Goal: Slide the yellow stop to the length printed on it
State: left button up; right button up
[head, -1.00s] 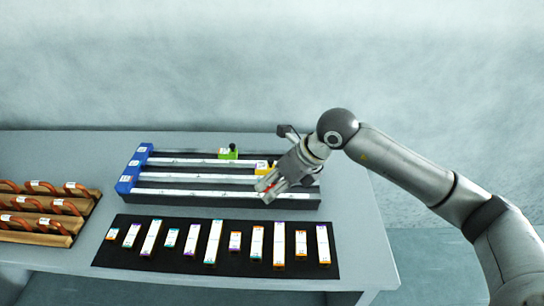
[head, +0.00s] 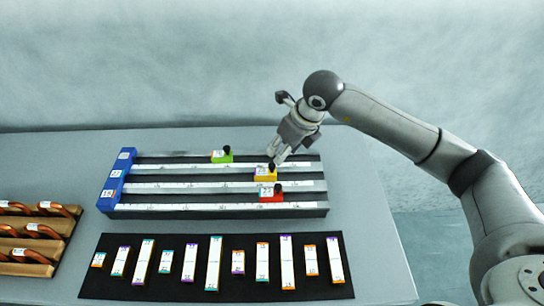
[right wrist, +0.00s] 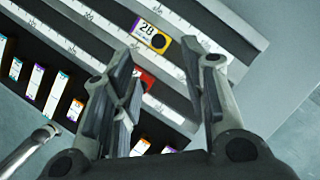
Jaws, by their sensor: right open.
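The yellow stop (head: 265,174) sits on the second rail from the back of the rail fixture, toward its right part. Its black knob stands upright. In the right wrist view the yellow stop (right wrist: 160,41) carries a white label with large digits that look like 28, and it lies ahead of the fingers. My right gripper (head: 278,156) is open and empty, just behind and right of the yellow stop, seemingly above the rails; I cannot tell whether it touches. The printed scale (head: 205,186) is too small to read. My left gripper is not in view.
A green stop (head: 222,156) sits on the back rail and a red stop (head: 271,195) on the front rail. A blue end block (head: 116,180) closes the rails at left. A black mat (head: 150,291) with several labelled strips lies in front. A wooden rack (head: 25,269) stands left.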

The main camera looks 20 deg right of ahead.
jog(key=p, duration=0.1)
send_over(272, 165)
jog(key=s+d, duration=0.1)
jog(key=s, duration=0.1)
notch_tip(272, 165, down, 4)
jog(key=shift+s+f, duration=0.1)
jog(key=shift+f, duration=0.15)
jog(key=x, duration=0.2)
jog(key=shift+w+f+p, duration=0.25)
jog(key=shift+w+p, duration=0.05)
jog(key=shift+w, duration=0.05)
jog(key=shift+w+a+f, duration=0.1)
jog(key=shift+f, duration=0.5)
jog(key=shift+w, duration=0.1)
jog(key=shift+c, duration=0.5)
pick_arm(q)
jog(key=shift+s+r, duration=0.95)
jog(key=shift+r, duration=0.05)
pick_arm(e)
grip_shut()
